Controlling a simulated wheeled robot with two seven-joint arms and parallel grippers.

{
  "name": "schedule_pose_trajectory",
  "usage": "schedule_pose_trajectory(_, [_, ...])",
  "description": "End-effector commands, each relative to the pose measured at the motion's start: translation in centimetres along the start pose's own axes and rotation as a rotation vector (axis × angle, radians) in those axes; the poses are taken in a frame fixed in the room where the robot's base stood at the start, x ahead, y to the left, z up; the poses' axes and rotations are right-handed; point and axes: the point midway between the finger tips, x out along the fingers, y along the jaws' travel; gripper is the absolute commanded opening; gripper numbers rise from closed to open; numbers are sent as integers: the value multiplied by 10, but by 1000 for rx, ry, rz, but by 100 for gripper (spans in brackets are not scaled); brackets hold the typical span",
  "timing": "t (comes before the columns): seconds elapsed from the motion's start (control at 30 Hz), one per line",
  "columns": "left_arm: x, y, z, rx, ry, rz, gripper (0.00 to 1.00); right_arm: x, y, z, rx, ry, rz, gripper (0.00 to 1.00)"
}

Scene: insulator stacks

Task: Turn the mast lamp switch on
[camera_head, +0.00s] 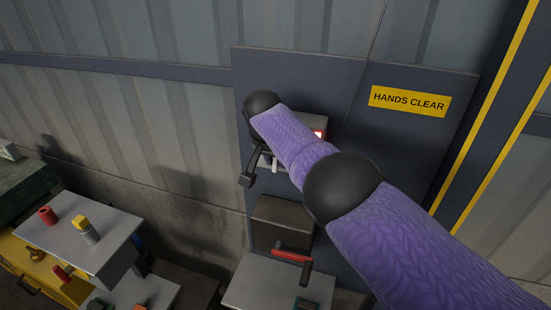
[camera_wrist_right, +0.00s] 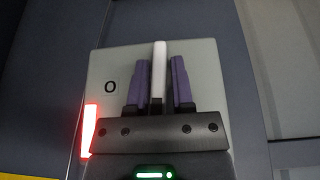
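The switch box (camera_wrist_right: 205,60) is a pale plate with an "O" mark and a white lever (camera_wrist_right: 159,58) in the right wrist view. My right gripper (camera_wrist_right: 158,75) has its two purple fingers on either side of the lever. Whether they touch it is not clear. In the head view the box (camera_head: 317,121) is mostly behind my right arm, and a pale rod (camera_head: 275,164) shows below it. A red light (camera_wrist_right: 89,129) glows beside the box; it also shows in the head view (camera_head: 318,134). My left gripper is not in view.
The box is on a dark panel (camera_head: 350,75) with a yellow HANDS CLEAR sign (camera_head: 409,101). A black handle (camera_head: 247,180) hangs left of it. Below are a dark box (camera_head: 283,221) and a red-handled lever (camera_head: 291,256). A grey table (camera_head: 75,235) with small parts is at lower left.

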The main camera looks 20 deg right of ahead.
Motion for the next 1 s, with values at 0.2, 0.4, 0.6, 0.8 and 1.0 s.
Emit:
schedule_pose_trajectory(0.2, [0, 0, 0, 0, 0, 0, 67, 0, 0, 0, 0, 1, -1, 53])
schedule_pose_trajectory(0.4, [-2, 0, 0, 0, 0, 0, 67, -1, 0, 0, 0, 1, -1, 53])
schedule_pose_trajectory(0.6, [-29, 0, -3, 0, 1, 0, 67, -24, -1, -3, -3, 1, -3, 53])
schedule_pose_trajectory(0.8, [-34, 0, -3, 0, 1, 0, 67, -55, 0, -1, -1, 4, -3, 53])
schedule_pose_trajectory(1.0, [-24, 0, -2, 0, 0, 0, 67, -89, -1, 0, 0, 3, -3, 53])
